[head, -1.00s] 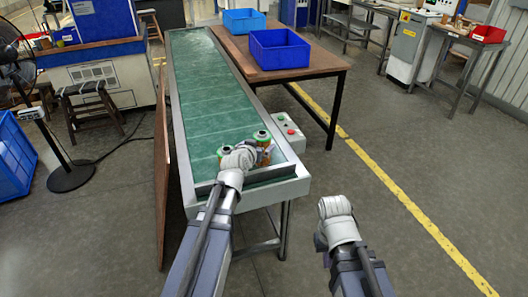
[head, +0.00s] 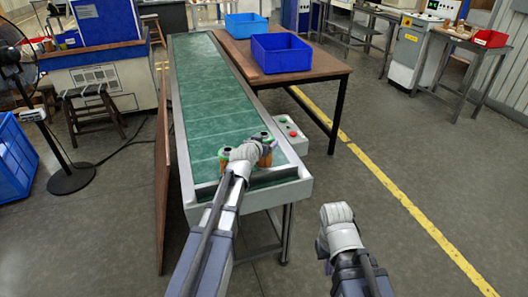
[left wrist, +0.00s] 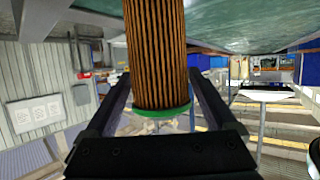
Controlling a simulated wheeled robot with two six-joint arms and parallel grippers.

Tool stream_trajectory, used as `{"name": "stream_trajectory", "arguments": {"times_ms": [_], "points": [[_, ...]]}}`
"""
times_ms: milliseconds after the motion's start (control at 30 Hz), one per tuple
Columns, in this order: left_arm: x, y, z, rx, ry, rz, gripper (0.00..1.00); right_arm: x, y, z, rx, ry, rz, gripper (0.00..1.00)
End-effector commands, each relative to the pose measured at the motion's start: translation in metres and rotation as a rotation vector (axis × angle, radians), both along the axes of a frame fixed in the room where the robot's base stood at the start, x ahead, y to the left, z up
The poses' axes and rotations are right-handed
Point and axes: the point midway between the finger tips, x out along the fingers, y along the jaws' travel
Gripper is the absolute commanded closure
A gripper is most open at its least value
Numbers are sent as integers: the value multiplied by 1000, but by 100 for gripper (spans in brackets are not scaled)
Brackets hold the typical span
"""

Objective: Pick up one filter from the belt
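Filters with brown-orange pleated sides and green end rings stand at the near end of the green belt (head: 212,110). In the head view one filter (head: 225,158) shows left of my left gripper (head: 245,150) and another (head: 266,152) just right of it; the gripper partly covers the group. In the left wrist view a pleated filter (left wrist: 157,50) with a green ring lies between the two dark fingers (left wrist: 160,75). The fingers flank it closely; whether they touch it cannot be told. My right gripper (head: 337,213) is off the belt at right, its fingers hard to see.
A wooden table (head: 325,66) with a blue bin (head: 280,52) and a lighter blue bin (head: 245,24) stands right of the belt. A control box (head: 291,135) with buttons is fixed at the belt's right side. A brown board (head: 163,170) stands along its left. The floor at right is clear.

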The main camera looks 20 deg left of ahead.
Motion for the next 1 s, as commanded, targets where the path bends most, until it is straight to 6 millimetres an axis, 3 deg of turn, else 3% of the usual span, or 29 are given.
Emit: {"name": "stream_trajectory", "arguments": {"times_ms": [67, 633, 1000], "points": [[0, 0, 0, 0, 0, 0, 20, 0, 0, 0, 0, 0, 0, 100], [0, 0, 0, 0, 0, 0, 84, 0, 0, 0, 0, 0, 0, 100], [0, 0, 5, 0, 0, 0, 85, 0, 0, 5, 0, 0, 0, 100]]}}
